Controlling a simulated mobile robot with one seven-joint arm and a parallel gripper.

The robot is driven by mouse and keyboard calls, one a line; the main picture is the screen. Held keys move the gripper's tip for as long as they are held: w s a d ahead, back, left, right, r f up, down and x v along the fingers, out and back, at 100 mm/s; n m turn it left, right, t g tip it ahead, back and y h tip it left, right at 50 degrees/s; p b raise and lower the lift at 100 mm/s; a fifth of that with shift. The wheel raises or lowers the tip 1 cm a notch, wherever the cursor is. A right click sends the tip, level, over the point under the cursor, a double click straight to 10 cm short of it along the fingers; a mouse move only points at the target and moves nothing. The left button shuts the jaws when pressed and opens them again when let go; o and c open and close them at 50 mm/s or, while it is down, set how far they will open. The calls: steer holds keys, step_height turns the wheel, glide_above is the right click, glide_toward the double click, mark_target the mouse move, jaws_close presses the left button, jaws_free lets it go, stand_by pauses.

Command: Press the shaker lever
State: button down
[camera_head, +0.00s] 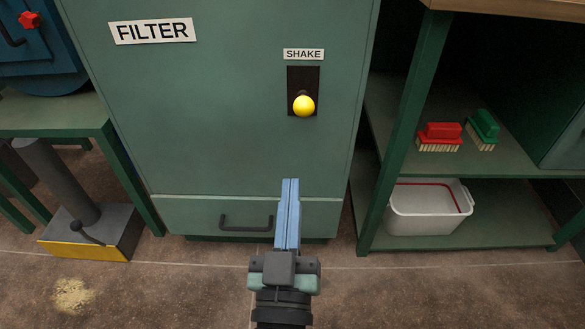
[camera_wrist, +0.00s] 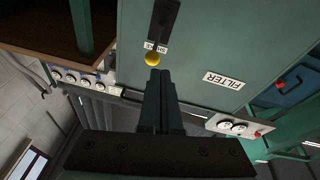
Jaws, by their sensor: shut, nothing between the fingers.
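The shaker lever has a yellow ball knob (camera_head: 303,105) and sits in a black slot plate (camera_head: 303,78) under a SHAKE label (camera_head: 303,54). It is on the front of the green filter cabinet (camera_head: 240,130). My gripper (camera_head: 290,182) is shut and empty, its blue fingers pointing toward the cabinet below the knob. In the head view a gap shows between fingertips and knob. In the wrist view the knob (camera_wrist: 152,58) appears just beyond the tips of my gripper (camera_wrist: 160,72), apart from them as far as I can tell. The wrist view is rotated.
A drawer handle (camera_head: 246,222) is low on the cabinet. A green shelf at right holds a red brush (camera_head: 440,134), a green brush (camera_head: 484,127) and a white tub (camera_head: 428,222). A grey post on a yellow-edged base (camera_head: 84,250) stands at left. The space before the knob looks clear.

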steer(key=shift+v, duration=1.2)
stand_by(1.8)
